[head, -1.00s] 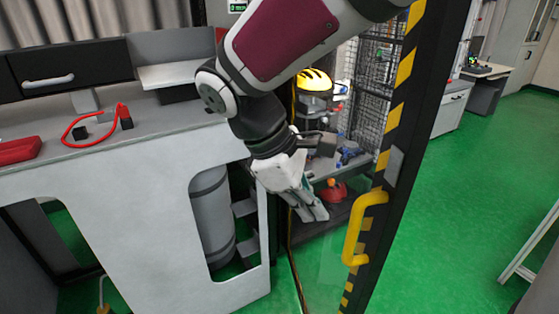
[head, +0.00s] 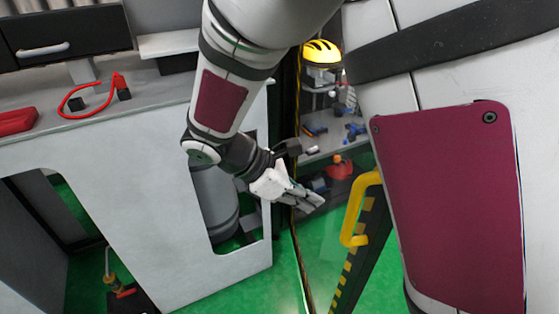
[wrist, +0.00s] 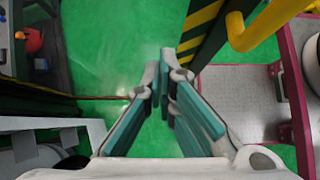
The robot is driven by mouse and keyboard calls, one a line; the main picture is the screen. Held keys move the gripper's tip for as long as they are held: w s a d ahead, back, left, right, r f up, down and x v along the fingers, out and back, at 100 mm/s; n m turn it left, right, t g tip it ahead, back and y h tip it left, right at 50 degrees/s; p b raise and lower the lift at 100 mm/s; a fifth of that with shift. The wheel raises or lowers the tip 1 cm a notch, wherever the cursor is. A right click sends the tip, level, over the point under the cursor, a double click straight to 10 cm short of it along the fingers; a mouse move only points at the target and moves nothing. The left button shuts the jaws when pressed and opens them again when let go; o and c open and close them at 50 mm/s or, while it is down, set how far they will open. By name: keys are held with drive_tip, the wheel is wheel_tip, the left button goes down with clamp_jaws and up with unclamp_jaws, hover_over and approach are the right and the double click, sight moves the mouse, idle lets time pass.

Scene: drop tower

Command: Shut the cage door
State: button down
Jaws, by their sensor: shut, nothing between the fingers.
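The cage door (head: 362,250) is a dark frame with yellow-and-black stripes and stands open. Its yellow handle (head: 352,212) shows right of my gripper (head: 314,203) in the head view. My gripper is shut and empty, in the doorway, apart from the handle. In the wrist view the striped door edge (wrist: 200,32) is just beyond and right of my fingertips (wrist: 160,76), and the handle (wrist: 264,26) is at upper right. My arm hides the upper door in the head view.
A grey bench (head: 130,190) stands left of the doorway, with a red cable (head: 85,98) on top. Inside the cage are shelves with a yellow helmet (head: 321,52) and a red object (head: 340,168). Green floor (wrist: 110,45) is clear below my gripper.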

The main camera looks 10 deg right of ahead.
drive_tip(key=d, duration=0.2)
drive_tip(key=d+f, duration=0.1)
drive_tip(key=d, duration=0.2)
drive_tip(key=shift+d+f, duration=0.3)
drive_tip(key=shift+d, duration=0.05)
